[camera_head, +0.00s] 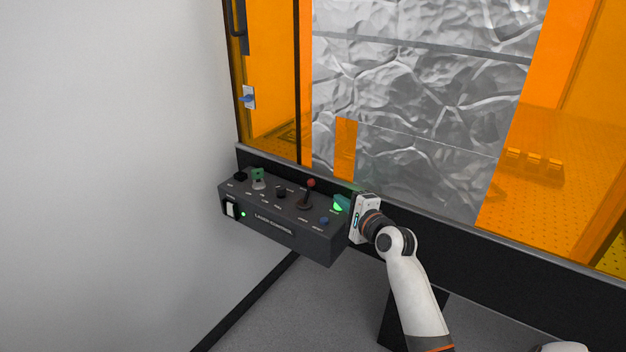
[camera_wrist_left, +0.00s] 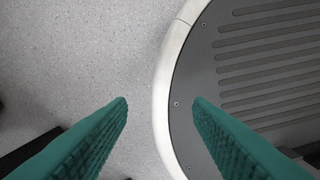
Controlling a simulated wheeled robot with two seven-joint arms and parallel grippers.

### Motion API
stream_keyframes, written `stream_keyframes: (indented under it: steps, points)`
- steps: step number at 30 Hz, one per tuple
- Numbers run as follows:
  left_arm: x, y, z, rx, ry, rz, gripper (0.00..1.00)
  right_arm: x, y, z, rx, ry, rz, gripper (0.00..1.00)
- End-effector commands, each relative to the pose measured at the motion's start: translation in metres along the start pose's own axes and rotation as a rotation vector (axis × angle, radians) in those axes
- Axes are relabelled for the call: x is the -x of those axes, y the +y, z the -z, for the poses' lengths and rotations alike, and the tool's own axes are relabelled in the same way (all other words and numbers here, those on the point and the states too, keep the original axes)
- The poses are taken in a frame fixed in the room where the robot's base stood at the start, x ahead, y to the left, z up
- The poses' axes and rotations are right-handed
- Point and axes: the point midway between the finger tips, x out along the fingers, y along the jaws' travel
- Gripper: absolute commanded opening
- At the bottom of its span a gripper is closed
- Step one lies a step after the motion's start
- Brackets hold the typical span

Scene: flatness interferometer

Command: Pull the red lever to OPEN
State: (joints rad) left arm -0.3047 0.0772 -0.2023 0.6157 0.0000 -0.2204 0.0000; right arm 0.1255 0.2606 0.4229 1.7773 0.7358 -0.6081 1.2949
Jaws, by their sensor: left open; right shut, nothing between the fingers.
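The red lever (camera_head: 310,184) is a dark stick with a red knob on top of the black control box labelled LASER CONTROL (camera_head: 284,231). It stands close to upright, leaning slightly right in the head view. Its panel labels are too small to read. My right gripper (camera_head: 341,203), with teal fingers, is shut and empty over the box's right end, to the right of the lever and apart from it. My left gripper shows in the left wrist view (camera_wrist_left: 160,103), open and empty above the floor and a grooved dark round plate.
The box also carries a green-topped part (camera_head: 258,177), a black knob (camera_head: 281,193), a blue button (camera_head: 325,221) and a white rocker switch (camera_head: 231,209). The orange-panelled enclosure (camera_head: 575,130) rises behind it. A white wall (camera_head: 110,150) is at left.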

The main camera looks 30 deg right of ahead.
Motion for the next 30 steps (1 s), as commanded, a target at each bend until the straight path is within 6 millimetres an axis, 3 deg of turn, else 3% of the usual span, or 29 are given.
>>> stream_keyframes:
  steps: [3, 6, 8, 14, 20, 30]
  points:
    - [-0.001, 0.004, -0.022, 0.0, -0.032, -0.006, 0.46, 0.001, 0.002, 0.0, -0.002, 0.0, -0.003, 0.0]
    - [-0.001, 0.006, -0.03, 0.0, -0.043, -0.008, 0.46, 0.001, 0.002, 0.0, -0.002, 0.0, -0.003, 0.0]
    - [-0.001, 0.006, -0.028, 0.0, -0.04, -0.008, 0.46, 0.001, 0.002, 0.0, -0.001, 0.0, -0.003, 0.0]
    - [0.0, 0.003, 0.003, 0.0, 0.004, -0.003, 0.46, -0.003, 0.001, 0.0, -0.001, 0.0, -0.002, 0.0]
    - [0.0, 0.003, 0.007, 0.001, 0.011, -0.003, 0.46, -0.029, 0.002, 0.0, 0.001, 0.0, -0.003, 0.0]
    - [-0.003, 0.006, -0.013, 0.001, -0.02, -0.007, 0.46, -0.086, 0.001, -0.001, 0.001, -0.001, -0.002, 0.0]
